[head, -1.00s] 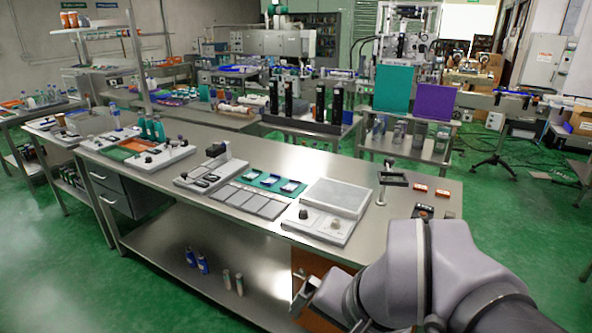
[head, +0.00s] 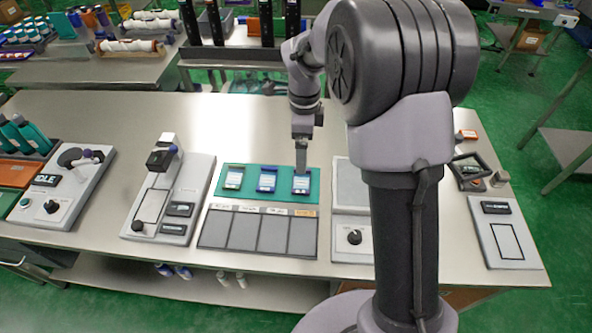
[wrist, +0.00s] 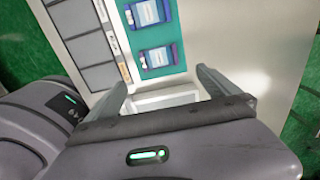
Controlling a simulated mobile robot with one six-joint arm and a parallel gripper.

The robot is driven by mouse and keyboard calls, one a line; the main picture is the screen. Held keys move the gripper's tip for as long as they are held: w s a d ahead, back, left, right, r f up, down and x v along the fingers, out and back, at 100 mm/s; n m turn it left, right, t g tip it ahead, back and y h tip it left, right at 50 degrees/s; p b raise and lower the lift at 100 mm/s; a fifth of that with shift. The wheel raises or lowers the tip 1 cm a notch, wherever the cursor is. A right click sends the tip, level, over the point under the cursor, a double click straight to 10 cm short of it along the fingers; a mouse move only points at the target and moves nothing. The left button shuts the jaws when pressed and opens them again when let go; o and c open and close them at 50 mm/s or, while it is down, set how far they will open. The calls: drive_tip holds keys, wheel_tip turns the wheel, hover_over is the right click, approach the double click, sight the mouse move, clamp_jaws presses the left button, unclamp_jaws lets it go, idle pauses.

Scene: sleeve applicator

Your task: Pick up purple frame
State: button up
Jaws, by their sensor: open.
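Three small frames with pale, printed faces lie in a row on a teal mat (head: 250,194). The right-hand one looks dark purple-blue; I take it as the purple frame (head: 301,185), though its colour is hard to tell. The middle one is the blue frame (head: 267,181). My gripper (head: 301,166) points down right at the far edge of the right-hand frame and hides part of it. In the wrist view my open gripper (wrist: 160,84) has nothing between its fingers. The purple frame (wrist: 158,58) lies just beyond them, with the blue frame (wrist: 147,12) farther up.
A third, greenish frame (head: 233,178) is at the mat's left. Grey pads (head: 273,235) lie in front of the mat. A light grey platform with a knob (head: 354,237) stands close on its right, partly behind my arm. The bench behind the mat is clear.

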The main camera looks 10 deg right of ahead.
drive_tip(key=b, duration=0.2)
hover_over(301, 183)
wheel_tip(301, 183, down, 7)
drive_tip(key=shift+w+d+f, duration=0.1)
drive_tip(key=shift+d, duration=0.05)
wheel_tip(301, 183, down, 6)
drive_tip(key=b, duration=0.3)
drive_tip(key=shift+r, duration=0.25)
